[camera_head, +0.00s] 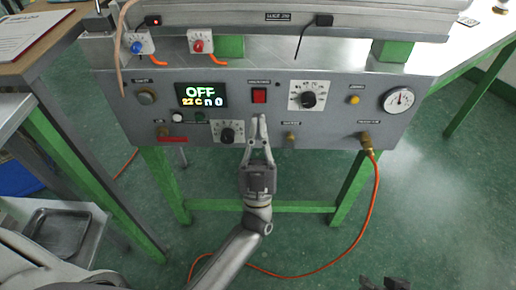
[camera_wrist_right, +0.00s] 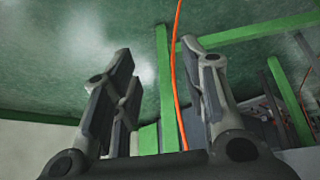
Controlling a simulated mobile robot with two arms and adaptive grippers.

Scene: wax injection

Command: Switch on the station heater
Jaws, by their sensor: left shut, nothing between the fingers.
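The station's grey control panel (camera_head: 330,132) faces me in the head view. My right gripper (camera_wrist_right: 160,75) is open and empty in the right wrist view. Its dark fingertips (camera_head: 384,284) show at the head view's bottom edge.
The panel also carries a black upper dial (camera_head: 308,99), a lower dial (camera_head: 228,133), a gauge (camera_head: 398,100) and a yellow button (camera_head: 355,99). An orange hose (camera_head: 375,200) hangs from a brass fitting on the right. Green legs (camera_head: 352,190) stand below. A metal tray (camera_head: 55,232) is at lower left.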

